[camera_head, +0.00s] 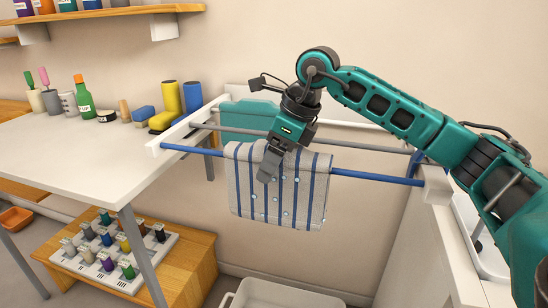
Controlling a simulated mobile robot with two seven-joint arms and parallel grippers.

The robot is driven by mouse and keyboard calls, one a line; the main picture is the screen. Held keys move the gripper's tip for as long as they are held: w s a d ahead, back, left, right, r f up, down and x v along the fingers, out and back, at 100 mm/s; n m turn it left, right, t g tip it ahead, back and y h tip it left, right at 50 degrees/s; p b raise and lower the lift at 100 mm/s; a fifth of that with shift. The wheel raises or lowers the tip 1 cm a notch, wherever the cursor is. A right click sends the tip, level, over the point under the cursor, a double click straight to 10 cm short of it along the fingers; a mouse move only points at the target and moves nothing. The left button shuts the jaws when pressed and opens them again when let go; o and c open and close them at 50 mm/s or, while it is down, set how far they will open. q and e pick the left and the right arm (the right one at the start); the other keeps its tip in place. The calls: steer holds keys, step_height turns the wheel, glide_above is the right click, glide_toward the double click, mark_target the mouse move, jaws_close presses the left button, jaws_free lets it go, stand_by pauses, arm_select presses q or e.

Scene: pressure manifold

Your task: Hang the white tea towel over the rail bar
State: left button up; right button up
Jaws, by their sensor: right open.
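The white tea towel (305,190) with blue stripes hangs over the blue front rail bar (375,178). Its front drops below the bar, and its top edge lies along the bar, left of the bar's middle. My right gripper (268,168) reaches down at the towel's upper left part, and its jaws are open. One dark finger shows in front of the cloth; whether it touches the cloth cannot be told. The other finger is hidden. My left gripper is out of view.
A grey bar (230,131) runs behind the blue one, with a teal object (250,114) near it. A white table (80,150) with bottles, cups and sponges stands left. A white bin (280,295) is below. A wooden stand (190,265) holds a tray of several small coloured items.

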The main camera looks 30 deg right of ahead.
steer(key=p+v, duration=0.2)
steer(key=v, duration=0.9)
steer(key=shift+d+r, duration=0.15)
steer(key=shift+r, duration=0.2)
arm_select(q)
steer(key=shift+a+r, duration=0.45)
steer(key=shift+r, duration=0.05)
arm_select(e)
steer(key=shift+s+d+r, duration=0.15)
steer(key=shift+s+r, duration=0.1)
steer(key=shift+r, duration=0.3)
